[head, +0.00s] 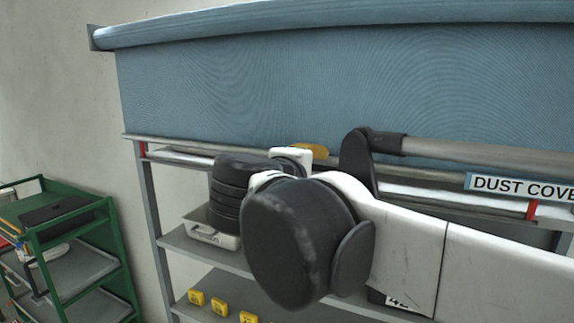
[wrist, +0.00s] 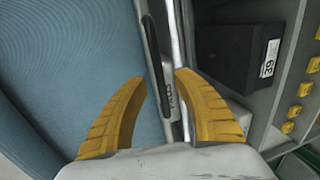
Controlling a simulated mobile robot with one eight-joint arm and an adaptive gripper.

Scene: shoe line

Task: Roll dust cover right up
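The blue dust cover (head: 240,90) hangs over the upper part of the rack from a roll (head: 300,22) at the top. Its lower edge meets a silver bar (head: 180,153) carrying a "DUST COVE…" label (head: 520,187), cut off by the picture edge. In the wrist view the cover (wrist: 70,60) fills the left side. In the head view my arm hides most of the gripper and the bar's middle.
Below the cover are open grey shelves with a tray (head: 212,235) and yellow tags (head: 196,297). The wrist view shows a black box (wrist: 235,55) labelled 39. A green cart (head: 100,240) stands at the left by the pale wall (head: 50,90).

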